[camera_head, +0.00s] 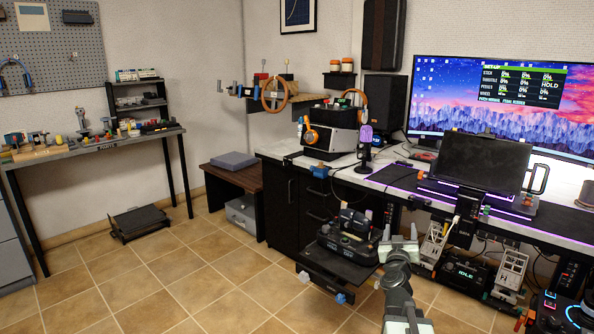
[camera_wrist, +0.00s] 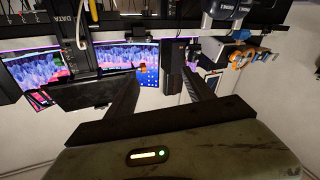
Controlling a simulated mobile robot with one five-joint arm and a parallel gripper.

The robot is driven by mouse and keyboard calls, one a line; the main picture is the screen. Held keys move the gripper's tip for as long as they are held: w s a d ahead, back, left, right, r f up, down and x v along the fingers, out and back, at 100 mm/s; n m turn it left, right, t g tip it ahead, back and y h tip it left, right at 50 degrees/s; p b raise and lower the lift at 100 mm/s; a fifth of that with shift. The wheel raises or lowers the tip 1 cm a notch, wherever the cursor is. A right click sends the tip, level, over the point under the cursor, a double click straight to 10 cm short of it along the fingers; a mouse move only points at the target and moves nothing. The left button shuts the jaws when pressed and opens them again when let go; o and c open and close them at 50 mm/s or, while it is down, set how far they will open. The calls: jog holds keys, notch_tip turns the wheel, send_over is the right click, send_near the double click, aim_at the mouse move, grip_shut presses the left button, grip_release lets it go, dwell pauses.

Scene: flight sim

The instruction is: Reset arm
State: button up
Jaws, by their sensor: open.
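My arm (camera_head: 397,288) rises from the bottom of the head view in front of the desk. My gripper (camera_head: 400,232) is at its upper end, near the black throttle stand (camera_head: 346,245). In the wrist view my gripper (camera_wrist: 164,82) shows two dark fingers spread apart with nothing between them. That view looks upside down, with the monitor (camera_wrist: 110,62) and a dark speaker (camera_wrist: 173,62) beyond the fingers. No thing is touching the fingers that I can see.
A desk (camera_head: 388,177) with a wide monitor (camera_head: 500,100), a dark screen (camera_head: 482,163) and a purple microphone (camera_head: 365,142) stands behind my arm. White pedals (camera_head: 510,270) are under it at right. Tiled floor (camera_head: 190,275) is open at left, before the workbench (camera_head: 95,142).

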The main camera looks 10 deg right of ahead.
jog(key=w+a+f+n+y, duration=0.2)
jog(key=a+y, duration=0.1)
jog(key=a, duration=0.5)
jog(key=w+a+f+n+y, duration=0.1)
jog(key=w+a+n+y, duration=0.2)
jog(key=a, duration=0.4)
jog(key=s+a+f+n+g+y, duration=0.25)
jog(key=a+f, duration=0.35)
jog(key=a, duration=0.3)
jog(key=s+a+f+n+g+y, duration=0.1)
jog(key=s+a+f+g+y, duration=0.2)
jog(key=a+f, duration=0.45)
jog(key=s+d+f+m+g+h, duration=0.1)
jog(key=s+d+f+m+g, duration=0.15)
jog(key=s+f+g, duration=0.55)
jog(key=s+d+f+m+g+h, duration=0.1)
jog(key=s+m+g+h, duration=0.2)
jog(key=s, duration=0.8)
notch_tip(320, 180, up, 36)
jog(key=y+p, duration=0.1)
jog(key=p, duration=3.5)
jog(key=shift+y, duration=0.25)
